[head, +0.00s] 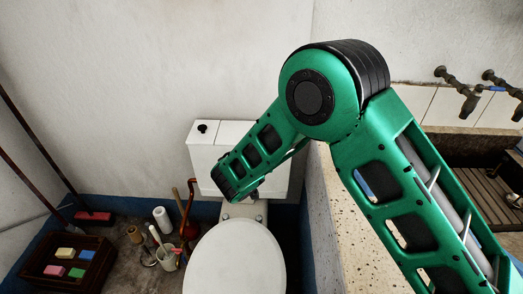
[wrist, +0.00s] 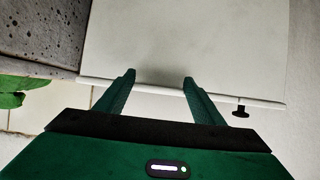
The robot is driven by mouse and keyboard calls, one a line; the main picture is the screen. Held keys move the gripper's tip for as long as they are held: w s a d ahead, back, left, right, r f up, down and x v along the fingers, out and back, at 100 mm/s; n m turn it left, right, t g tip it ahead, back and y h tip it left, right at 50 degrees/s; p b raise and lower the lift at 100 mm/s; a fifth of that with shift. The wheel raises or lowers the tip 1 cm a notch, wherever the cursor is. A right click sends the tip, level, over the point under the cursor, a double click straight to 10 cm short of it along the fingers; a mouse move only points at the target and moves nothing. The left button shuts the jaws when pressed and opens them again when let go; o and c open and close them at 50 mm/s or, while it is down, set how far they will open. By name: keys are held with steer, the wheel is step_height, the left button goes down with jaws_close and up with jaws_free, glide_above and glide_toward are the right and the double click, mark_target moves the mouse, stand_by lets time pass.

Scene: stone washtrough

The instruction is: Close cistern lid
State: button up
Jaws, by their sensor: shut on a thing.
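The white cistern (head: 207,160) stands against the back wall behind the toilet. Its pale lid (head: 235,131) shows at the top, with a black knob (head: 202,128) at the left. My gripper (head: 256,192) is low at the cistern's front, its fingers mostly hidden by my arm. In the wrist view, my gripper (wrist: 159,77) has its fingers on either side of a stretch of the thin white lid edge (wrist: 230,98). The black knob (wrist: 241,112) sticks out beyond that edge. The gripper is shut on the lid edge; the exact contact and the lid's angle are unclear.
The round toilet seat cover (head: 235,262) is down below the cistern. A speckled stone trough wall (head: 345,235) stands close on the right. A brush cup (head: 168,258), a paper roll (head: 162,219) and a crate of sponges (head: 95,272) crowd the floor at left.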

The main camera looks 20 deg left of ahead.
steer(key=shift+s+f, duration=0.45)
steer(key=shift+f, duration=0.15)
steer(key=o, duration=1.5)
steer(key=shift+w+a+f, duration=0.1)
steer(key=shift+w+r, duration=0.15)
steer(key=shift+r, duration=0.15)
steer(key=shift+r, duration=0.1)
steer(key=v, duration=1)
steer(key=shift+s, duration=0.3)
